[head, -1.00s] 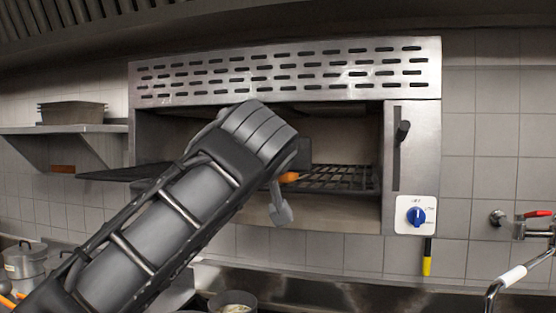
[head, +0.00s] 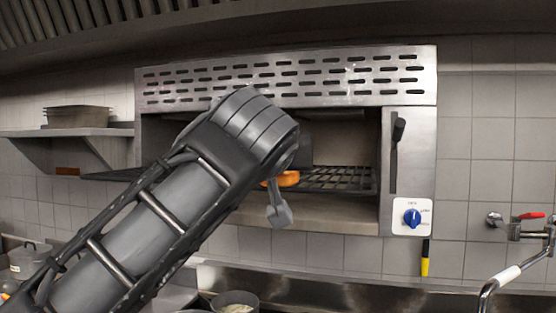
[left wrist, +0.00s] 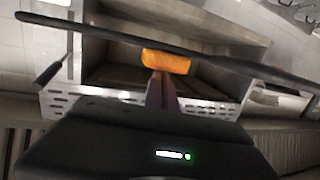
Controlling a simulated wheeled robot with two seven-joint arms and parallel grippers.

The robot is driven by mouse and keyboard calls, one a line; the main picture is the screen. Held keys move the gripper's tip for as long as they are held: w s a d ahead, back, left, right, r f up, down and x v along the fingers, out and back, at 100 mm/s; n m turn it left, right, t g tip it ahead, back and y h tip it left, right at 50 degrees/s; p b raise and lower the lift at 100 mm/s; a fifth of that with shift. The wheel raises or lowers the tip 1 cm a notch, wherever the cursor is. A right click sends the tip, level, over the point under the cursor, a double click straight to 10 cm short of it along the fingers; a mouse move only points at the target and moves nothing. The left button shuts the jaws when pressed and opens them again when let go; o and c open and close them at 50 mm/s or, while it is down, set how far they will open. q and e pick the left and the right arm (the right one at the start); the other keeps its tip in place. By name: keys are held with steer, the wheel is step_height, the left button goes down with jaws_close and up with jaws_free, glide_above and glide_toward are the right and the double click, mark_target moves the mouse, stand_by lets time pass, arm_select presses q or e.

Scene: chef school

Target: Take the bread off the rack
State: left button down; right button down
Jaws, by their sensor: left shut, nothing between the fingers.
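The bread (head: 287,179) is a small orange-brown piece at the left of the dark wire rack (head: 345,179), inside the open-fronted steel oven. My left forearm covers part of the bread and the left part of the rack in the head view. In the left wrist view the bread (left wrist: 167,62) lies just beyond the tips of my left gripper (left wrist: 161,78). The fingers are together with nothing between them; whether the tips touch the bread I cannot tell. My right gripper is in neither view.
The steel oven (head: 290,75) has a slotted top panel, a blue knob (head: 412,217) and a handle at the right. A shelf (head: 80,132) with stacked pans (head: 77,117) is at the left. A red-handled tap (head: 530,216) is at the right. A pot (head: 235,301) stands below.

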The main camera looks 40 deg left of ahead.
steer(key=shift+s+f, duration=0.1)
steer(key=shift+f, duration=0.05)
